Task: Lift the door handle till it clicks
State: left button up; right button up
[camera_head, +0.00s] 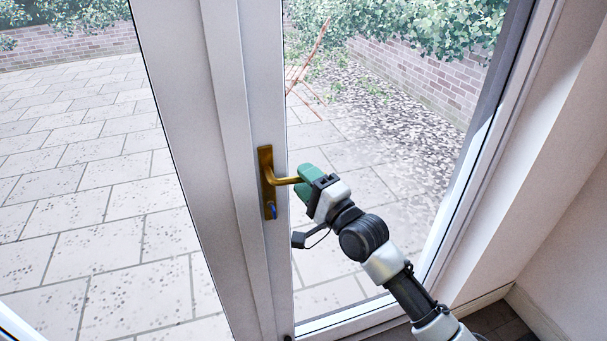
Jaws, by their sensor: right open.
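The brass door handle (267,181) is mounted on the white frame of a glazed door (250,90). Its lever sticks out to the right, roughly level, from a tall brass backplate. A blue piece shows at the keyhole low on the plate. My right gripper (303,183), with green fingers, is at the lever's right end. The fingers are open, and the lever's tip is hidden at them. I cannot tell whether they touch it. My left gripper is not in view.
A white post (180,90) stands left of the handle. The right-hand wall (560,190) and skirting are close to my arm. Behind the glass are paving (110,200), a brick wall (430,85) and ivy.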

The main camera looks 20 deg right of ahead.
jog(key=shift+w+a+r, duration=0.15)
jog(key=shift+w+a, duration=0.05)
jog(key=shift+w, duration=0.25)
grip_shut()
jog(key=shift+r+n+p, duration=0.45)
jog(key=shift+n+p, duration=0.15)
jog(key=shift+p, duration=0.3)
jog(key=r+n+g+p, duration=0.1)
jog(key=n+p, duration=0.1)
jog(key=p, duration=0.1)
jog(key=r+n+g+p, duration=0.1)
jog(key=n+p, duration=0.1)
jog(key=p, duration=0.1)
jog(key=a+r+n+g+p, duration=0.1)
jog(key=n+p, duration=0.1)
jog(key=p, duration=0.2)
jog(key=shift+r+h, duration=0.3)
jog(key=shift+r, duration=0.1)
jog(key=shift+a+r+n+g+h+p, duration=0.15)
jog(key=shift+a+n+g+h+p, duration=0.15)
jog(key=shift+n+p, duration=0.65)
